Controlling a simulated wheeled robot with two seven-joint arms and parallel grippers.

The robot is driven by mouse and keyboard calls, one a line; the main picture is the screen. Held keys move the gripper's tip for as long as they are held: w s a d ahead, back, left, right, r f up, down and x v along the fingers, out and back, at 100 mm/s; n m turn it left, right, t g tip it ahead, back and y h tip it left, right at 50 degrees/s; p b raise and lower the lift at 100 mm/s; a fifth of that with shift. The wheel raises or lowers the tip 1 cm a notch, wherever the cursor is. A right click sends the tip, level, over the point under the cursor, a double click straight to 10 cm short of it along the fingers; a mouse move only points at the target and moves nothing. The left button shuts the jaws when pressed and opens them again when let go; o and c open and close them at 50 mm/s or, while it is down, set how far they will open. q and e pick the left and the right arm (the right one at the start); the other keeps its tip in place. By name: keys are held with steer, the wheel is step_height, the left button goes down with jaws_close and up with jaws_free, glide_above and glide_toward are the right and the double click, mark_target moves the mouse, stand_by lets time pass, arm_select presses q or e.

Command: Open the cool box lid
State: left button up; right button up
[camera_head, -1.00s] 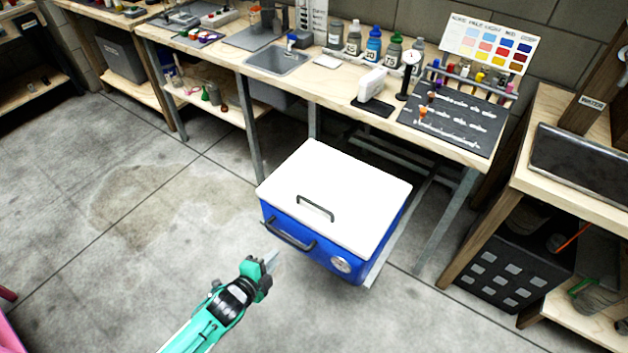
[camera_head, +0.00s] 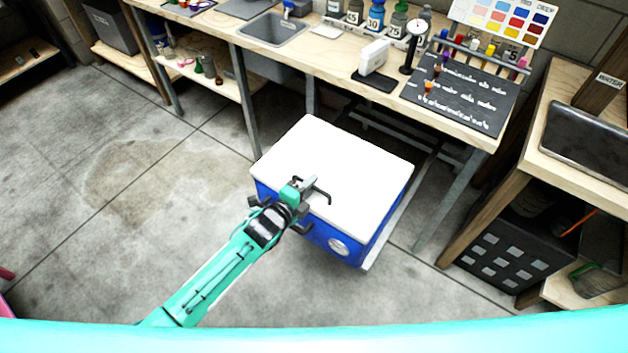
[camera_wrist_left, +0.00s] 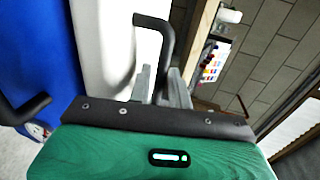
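The cool box has a blue body (camera_head: 318,227) and a white lid (camera_head: 362,165), which lies flat and closed on it. A black bar handle (camera_head: 327,197) stands on the lid; it also shows in the left wrist view (camera_wrist_left: 168,40). My left gripper (camera_head: 304,186) is over the lid's front part, at the handle's left end. In the left wrist view its fingers (camera_wrist_left: 160,84) stand apart, with part of the handle between or just beyond them; contact is unclear. My arm hides part of the box front and its black front handle (camera_wrist_left: 24,108). My right gripper is out of view.
A workbench (camera_head: 215,22) with a sink, bottles and a dark board (camera_head: 462,95) stands behind the box. Another wooden bench (camera_head: 560,165) with a black crate (camera_head: 505,252) under it is at the right. The floor (camera_head: 110,245) at the left is clear.

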arm_select(q)
steer(key=shift+x, duration=1.2)
jaws_close()
steer(key=shift+r, duration=0.15)
